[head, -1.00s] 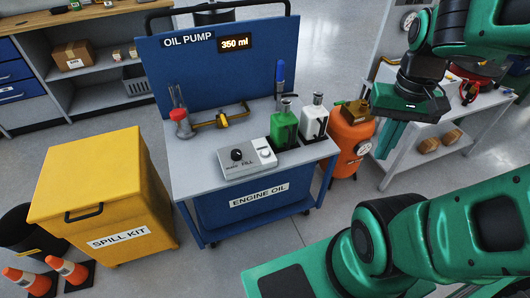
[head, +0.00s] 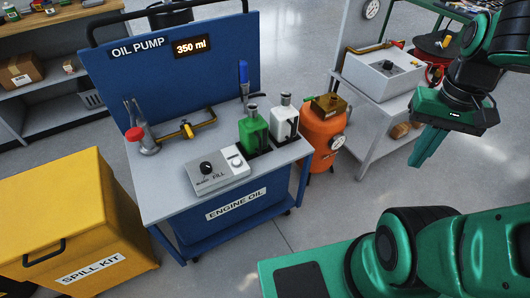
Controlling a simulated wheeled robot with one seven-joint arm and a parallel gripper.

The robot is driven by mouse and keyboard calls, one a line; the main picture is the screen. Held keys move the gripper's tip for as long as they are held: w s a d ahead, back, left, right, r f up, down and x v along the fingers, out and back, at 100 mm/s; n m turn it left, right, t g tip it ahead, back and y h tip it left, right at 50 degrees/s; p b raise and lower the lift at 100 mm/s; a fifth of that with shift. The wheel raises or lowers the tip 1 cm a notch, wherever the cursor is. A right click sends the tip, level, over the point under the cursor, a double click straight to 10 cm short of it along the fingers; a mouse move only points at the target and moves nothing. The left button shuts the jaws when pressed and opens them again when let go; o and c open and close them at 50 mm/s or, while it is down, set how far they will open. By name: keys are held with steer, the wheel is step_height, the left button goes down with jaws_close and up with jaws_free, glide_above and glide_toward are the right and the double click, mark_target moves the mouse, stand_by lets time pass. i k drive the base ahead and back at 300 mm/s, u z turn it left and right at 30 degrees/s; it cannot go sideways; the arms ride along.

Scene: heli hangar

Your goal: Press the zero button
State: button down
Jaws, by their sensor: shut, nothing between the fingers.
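A grey control box (head: 219,172) sits on the front of the blue oil pump cart (head: 176,181). It carries a black knob (head: 206,168) at left and a pale round button (head: 236,161) at right. "FILL" is readable between them; a smaller label by the knob is too small to read, so I cannot tell which control is the zero button. A display (head: 191,46) on the cart's back panel reads 350 ml. My gripper (head: 419,164) is shut and empty, pointing down, apart from the box and to its right in the picture.
A green bottle (head: 253,133) and a white bottle (head: 283,122) stand beside the box. An orange tank (head: 322,132) stands right of the cart. Another grey box (head: 383,74) is on the right-hand bench. A yellow spill kit (head: 60,215) stands at left.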

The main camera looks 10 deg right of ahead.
mark_target(236, 162)
steer(key=z, duration=0.35)
steer(key=k, duration=1.1)
steer(key=u, duration=1.35)
steer(key=i, duration=1.05)
